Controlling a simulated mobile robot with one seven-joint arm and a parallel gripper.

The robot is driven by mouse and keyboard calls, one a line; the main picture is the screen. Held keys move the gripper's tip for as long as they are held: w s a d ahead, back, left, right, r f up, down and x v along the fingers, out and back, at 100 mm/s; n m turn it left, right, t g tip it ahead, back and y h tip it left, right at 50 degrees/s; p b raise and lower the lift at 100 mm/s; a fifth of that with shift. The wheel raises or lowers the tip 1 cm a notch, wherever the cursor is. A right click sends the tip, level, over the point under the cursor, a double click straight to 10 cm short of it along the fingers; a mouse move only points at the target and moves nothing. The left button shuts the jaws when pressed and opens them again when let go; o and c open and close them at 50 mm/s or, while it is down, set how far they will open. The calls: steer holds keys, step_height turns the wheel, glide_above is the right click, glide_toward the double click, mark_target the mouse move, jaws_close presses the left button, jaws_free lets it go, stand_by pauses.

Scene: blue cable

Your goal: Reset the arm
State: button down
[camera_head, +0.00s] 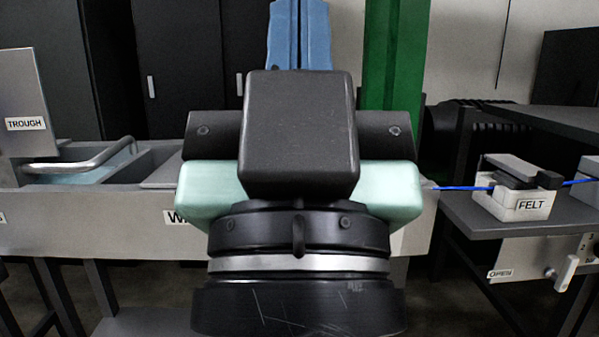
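My gripper (298,135) and wrist fill the middle of the camera_head view, seen from behind. A dark box-shaped housing sits in front of a pale mint-green body (395,188). A black wrist with a silver ring is below it. A light blue upright piece (299,35) with a dark slit shows above the housing; I cannot tell whether it is part of the gripper. I cannot make out the fingertips or anything held. The blue cable (465,188) runs into the white FELT block (517,203) at the right and shows again beyond it.
A grey bench with a TROUGH sign (24,124) and a basin with a metal rail (85,160) stands at the left. A partly hidden label begins with "WA". A dark table (460,215) carries the FELT block. An OPEN label and lever (565,272) are below. A green post (395,60) stands behind.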

step_height(320, 180, up, 25)
steer(key=p, duration=2.3)
